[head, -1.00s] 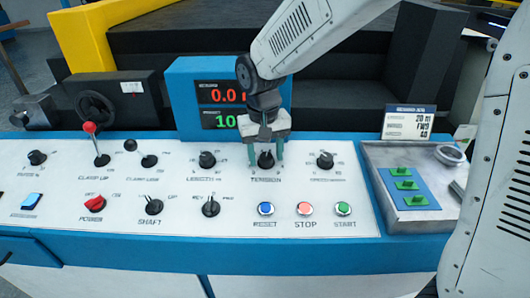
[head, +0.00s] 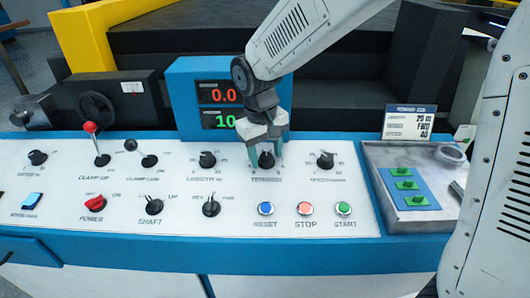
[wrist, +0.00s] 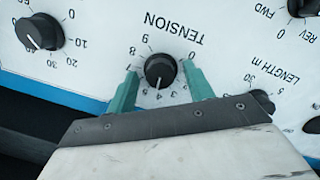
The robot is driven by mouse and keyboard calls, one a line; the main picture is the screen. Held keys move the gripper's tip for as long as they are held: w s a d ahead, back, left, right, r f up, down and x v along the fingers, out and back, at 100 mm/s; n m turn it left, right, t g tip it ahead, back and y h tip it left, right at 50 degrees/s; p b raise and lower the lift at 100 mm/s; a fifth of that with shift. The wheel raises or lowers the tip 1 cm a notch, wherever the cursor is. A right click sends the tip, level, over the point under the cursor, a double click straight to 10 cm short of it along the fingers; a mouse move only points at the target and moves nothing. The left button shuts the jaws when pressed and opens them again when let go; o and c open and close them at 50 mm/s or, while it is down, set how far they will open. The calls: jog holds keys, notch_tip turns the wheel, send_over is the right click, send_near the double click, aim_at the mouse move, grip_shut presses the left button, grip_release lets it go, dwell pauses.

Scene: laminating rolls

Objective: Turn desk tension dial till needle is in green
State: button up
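The tension dial (head: 266,160) is a black knob with a white pointer line on the white desk panel. My gripper (head: 266,155) is over the dial. In the wrist view its two teal fingers (wrist: 162,86) stand on either side of the knob, with white panel visible between each finger and the knob. The gripper is open and holds nothing. A needle gauge with a green zone is not visible in these views.
The length dial (head: 207,159) is left of the tension dial and the speed dial (head: 325,160) right. Reset (head: 266,209), stop (head: 305,209) and start (head: 344,208) buttons sit in front. A display box (head: 185,100) stands behind, and a metal tray (head: 420,222) is at right.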

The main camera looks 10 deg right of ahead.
aim_at(263, 156)
jog(key=r, duration=0.7)
jog(key=shift+a+r, duration=0.35)
jog(key=shift+s, duration=0.1)
jog(key=s+d+r+m, duration=0.1)
jog(key=s+d+m, duration=0.1)
jog(key=s+d, duration=0.6)
jog(key=s+d+r+m+t+y, duration=0.1)
jog(key=s+d+m, duration=0.1)
jog(key=s+d, duration=0.7)
jog(key=shift+s+d+r, duration=0.15)
jog(key=shift+s+r, duration=0.25)
jog(key=shift+s, duration=3.55)
